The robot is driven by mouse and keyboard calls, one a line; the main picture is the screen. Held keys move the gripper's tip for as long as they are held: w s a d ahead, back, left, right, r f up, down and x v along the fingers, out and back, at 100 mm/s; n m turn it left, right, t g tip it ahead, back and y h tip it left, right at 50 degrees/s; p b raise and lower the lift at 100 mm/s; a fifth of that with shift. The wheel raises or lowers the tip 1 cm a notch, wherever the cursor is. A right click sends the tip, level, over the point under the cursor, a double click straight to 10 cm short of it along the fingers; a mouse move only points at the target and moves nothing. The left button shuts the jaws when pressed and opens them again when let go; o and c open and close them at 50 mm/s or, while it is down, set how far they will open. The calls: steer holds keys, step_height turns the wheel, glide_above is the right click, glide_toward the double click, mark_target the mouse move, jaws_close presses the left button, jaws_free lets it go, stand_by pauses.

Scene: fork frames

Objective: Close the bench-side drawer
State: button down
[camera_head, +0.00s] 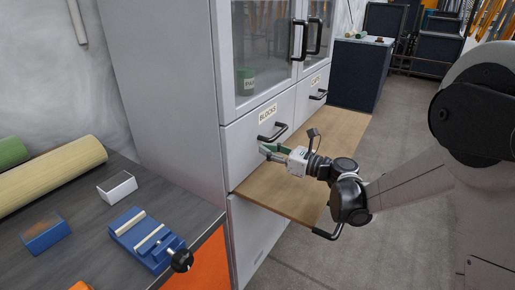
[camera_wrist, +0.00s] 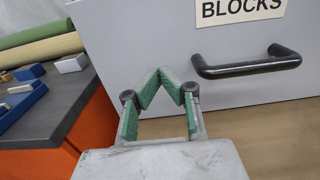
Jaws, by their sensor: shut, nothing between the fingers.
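The bench-side drawer (camera_head: 248,148), labelled BLOCKS, is in the grey cabinet nearest the workbench. Its front looks flush, or nearly so, with the cabinet face. Its black bar handle (camera_head: 273,134) is on the front; in the wrist view the handle (camera_wrist: 247,65) is to the right of my fingers. My gripper (camera_head: 265,150) is shut and empty, close to the drawer front (camera_wrist: 150,35), below and left of the handle. Its green-padded fingers (camera_wrist: 171,80) point at the drawer front. I cannot tell whether the tips touch it.
A wooden board (camera_head: 275,190) with a black handle (camera_head: 328,233) juts out below the drawers, under my gripper. A second drawer (camera_head: 312,92) is to the right. The dark workbench (camera_head: 90,240) at left holds a blue vise (camera_head: 145,238), boxes and rolls. Floor is clear at right.

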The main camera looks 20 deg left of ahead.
steer(key=s+d+p, duration=0.2)
steer(key=d, duration=0.8)
steer(key=s+d+r+n+t+h+p, duration=0.1)
steer(key=s+d+r+n+h+p, duration=0.3)
steer(key=d, duration=0.3)
steer(key=s+d+r+n+t+h+p, duration=0.1)
steer(key=s+d+r+n+h, duration=0.4)
steer(key=d+r, duration=0.15)
steer(key=s+d+r+n+t+h+p, duration=0.2)
steer(key=s+d+n+h+p, duration=0.3)
steer(key=s+d, duration=1.2)
steer(key=d+r+n+h, duration=0.1)
steer(key=d+n+h, duration=0.2)
steer(key=n, duration=0.3)
steer(key=shift+s+d+h+p, duration=0.15)
steer(key=shift+d+h+p, duration=0.2)
steer(key=shift+d, duration=0.3)
steer(key=shift+r, duration=0.1)
